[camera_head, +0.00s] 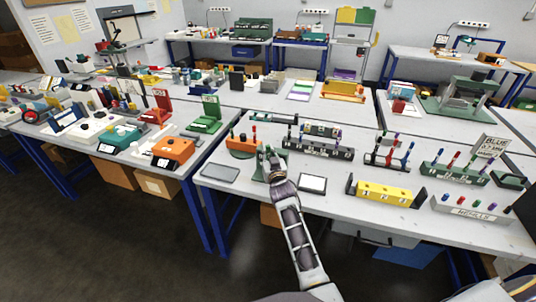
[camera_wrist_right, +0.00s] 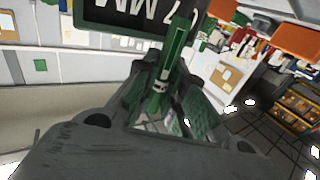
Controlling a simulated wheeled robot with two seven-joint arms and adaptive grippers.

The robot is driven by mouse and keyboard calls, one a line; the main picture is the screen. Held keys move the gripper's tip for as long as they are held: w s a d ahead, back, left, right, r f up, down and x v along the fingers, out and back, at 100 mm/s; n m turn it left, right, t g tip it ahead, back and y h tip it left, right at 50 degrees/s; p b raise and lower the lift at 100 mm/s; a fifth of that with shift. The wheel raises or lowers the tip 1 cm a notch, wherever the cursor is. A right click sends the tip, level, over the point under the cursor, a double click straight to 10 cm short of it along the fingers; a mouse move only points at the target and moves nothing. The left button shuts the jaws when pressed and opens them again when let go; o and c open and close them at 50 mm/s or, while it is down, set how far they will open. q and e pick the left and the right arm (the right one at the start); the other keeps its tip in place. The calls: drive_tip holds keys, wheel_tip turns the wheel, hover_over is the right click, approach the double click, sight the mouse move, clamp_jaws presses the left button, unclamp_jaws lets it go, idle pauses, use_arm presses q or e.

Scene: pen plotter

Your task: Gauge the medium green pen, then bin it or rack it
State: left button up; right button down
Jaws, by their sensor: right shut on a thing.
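My right gripper (camera_head: 268,163) reaches over the near table and is shut. In the right wrist view its fingers (camera_wrist_right: 165,100) close around a green pen (camera_wrist_right: 177,50), which stands up tilted between them. The tip of the pen is hard to make out. A dark sign (camera_wrist_right: 125,15) with white upside-down letters, partly cut off, is right behind the pen. In the head view a small green stand (camera_head: 259,173) is beside and partly behind my right gripper, so I cannot tell whether the pen touches it. My left gripper is not in view.
An orange block (camera_head: 241,148) with pens and a dark rack (camera_head: 318,149) stand behind the gripper. A yellow numbered block (camera_head: 383,193), a green rack (camera_head: 455,178) and a grey labelled holder (camera_head: 468,211) are to the right. A white-faced tablet (camera_head: 312,184) and grey pad (camera_head: 220,173) lie flat nearby.

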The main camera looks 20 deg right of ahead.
sight(268, 146)
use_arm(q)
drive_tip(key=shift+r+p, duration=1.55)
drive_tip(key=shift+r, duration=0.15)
use_arm(e)
drive_tip(key=shift+r, duration=1.9)
drive_tip(key=shift+a+r, duration=0.15)
drive_tip(key=shift+r, duration=0.5)
drive_tip(key=s+r, duration=0.7)
drive_tip(key=r, duration=0.5)
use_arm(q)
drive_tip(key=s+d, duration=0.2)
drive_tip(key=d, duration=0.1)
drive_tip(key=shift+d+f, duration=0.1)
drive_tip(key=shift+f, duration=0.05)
use_arm(e)
drive_tip(key=s+f, duration=0.8)
drive_tip(key=f, duration=0.3)
drive_tip(key=s+f+y, duration=0.1)
drive_tip(key=s+f, duration=0.7)
drive_tip(key=f, duration=0.3)
drive_tip(key=shift+s+d+f+n, duration=0.3)
drive_tip(key=shift+d+f+n, duration=0.05)
drive_tip(key=shift+d+n, duration=0.05)
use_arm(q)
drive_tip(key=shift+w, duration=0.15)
